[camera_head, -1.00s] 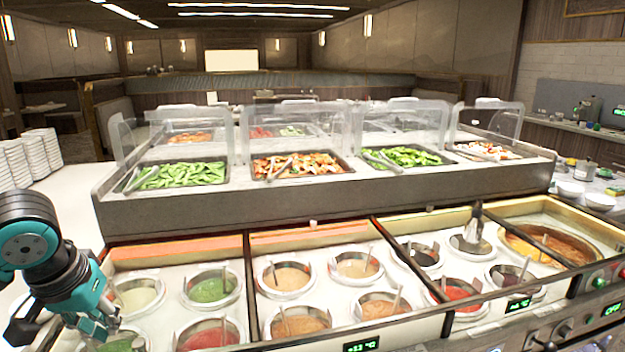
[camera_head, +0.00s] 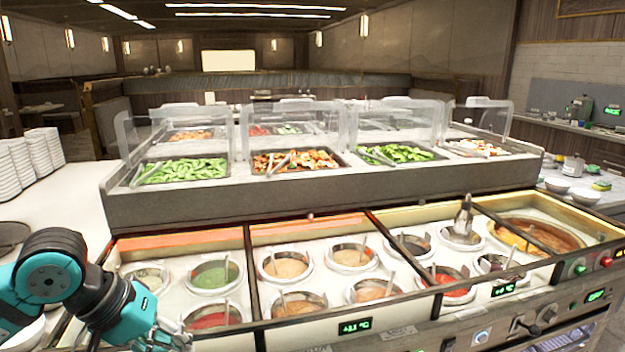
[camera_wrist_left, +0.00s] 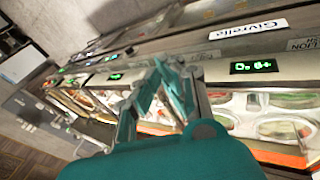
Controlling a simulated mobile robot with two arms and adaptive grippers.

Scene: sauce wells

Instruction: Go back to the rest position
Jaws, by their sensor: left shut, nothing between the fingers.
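My left gripper (camera_head: 172,338) is at the lower left of the head view, near the front edge of the sauce counter (camera_head: 240,338). It is partly cut off by the bottom of the picture. In the left wrist view the gripper (camera_wrist_left: 167,72) has its fingers close together with nothing between them, and the counter's front panel with green displays lies beyond. My right gripper is in neither view.
Sauce wells, such as the green one (camera_head: 214,275) and the red one (camera_head: 212,316), sit in the counter. A food bar with clear guards (camera_head: 290,135) stands behind. Plate stacks (camera_head: 38,155) stand at the left, bowls (camera_head: 572,194) at the right.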

